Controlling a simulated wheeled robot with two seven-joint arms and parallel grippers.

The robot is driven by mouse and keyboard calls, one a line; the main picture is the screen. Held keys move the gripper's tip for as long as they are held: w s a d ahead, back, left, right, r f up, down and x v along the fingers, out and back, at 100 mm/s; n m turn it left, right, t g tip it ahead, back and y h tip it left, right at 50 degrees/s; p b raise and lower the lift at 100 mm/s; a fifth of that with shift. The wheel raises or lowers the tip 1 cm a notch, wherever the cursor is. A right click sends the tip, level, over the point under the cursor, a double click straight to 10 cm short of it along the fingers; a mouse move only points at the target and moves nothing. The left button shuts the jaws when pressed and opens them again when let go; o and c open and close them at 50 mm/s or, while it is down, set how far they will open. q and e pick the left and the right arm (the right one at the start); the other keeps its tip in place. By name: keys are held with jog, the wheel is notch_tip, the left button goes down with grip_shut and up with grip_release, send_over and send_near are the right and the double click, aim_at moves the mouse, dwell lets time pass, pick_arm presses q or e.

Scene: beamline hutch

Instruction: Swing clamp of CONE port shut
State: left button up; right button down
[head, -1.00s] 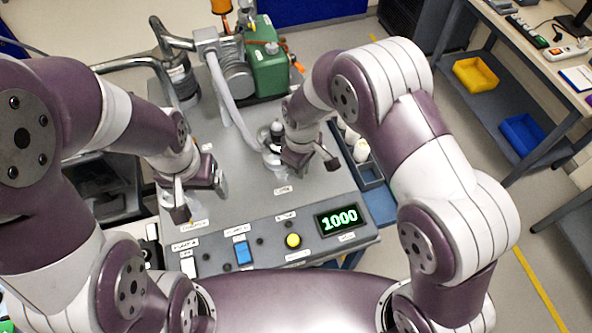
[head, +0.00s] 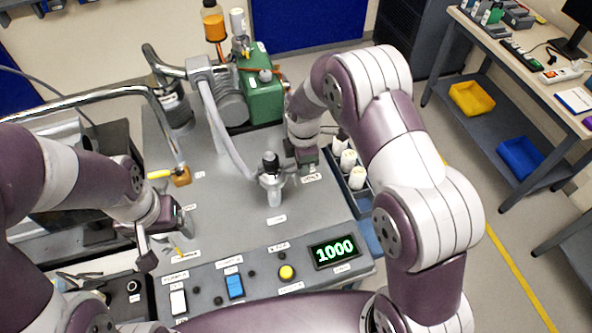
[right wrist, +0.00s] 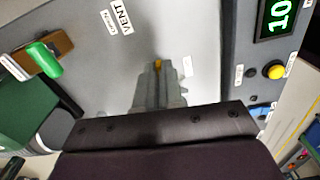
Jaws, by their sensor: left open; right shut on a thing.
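The CONE port (head: 271,180) stands on the grey console top as a metal fitting with a black top, behind a small label. Its clamp (head: 287,176) shows as a grey piece on the fitting's right side. My right gripper (head: 300,170) is shut at that side, on what looks like the clamp. In the right wrist view its fingers (right wrist: 158,85) are together, with a small yellow tip showing beyond them; the grip itself is hidden. I cannot tell how far the clamp is closed. My left gripper (head: 164,238) is open and empty above the console's left front.
A grey hose (head: 222,130) runs to the port from the green pump (head: 264,97) area. A yellow-handled block (head: 180,177) stands at the left. A tray with white bottles (head: 348,160) is on the right. Front switches, a yellow button (head: 287,272) and a display (head: 335,251) line the front.

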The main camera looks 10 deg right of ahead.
jog(key=shift+w+r+n, duration=0.15)
jog(key=shift+w+n, duration=0.45)
jog(key=shift+w, duration=0.05)
jog(key=c, duration=1.3)
grip_release()
jog(key=shift+r, duration=0.15)
jog(key=shift+o, duration=0.2)
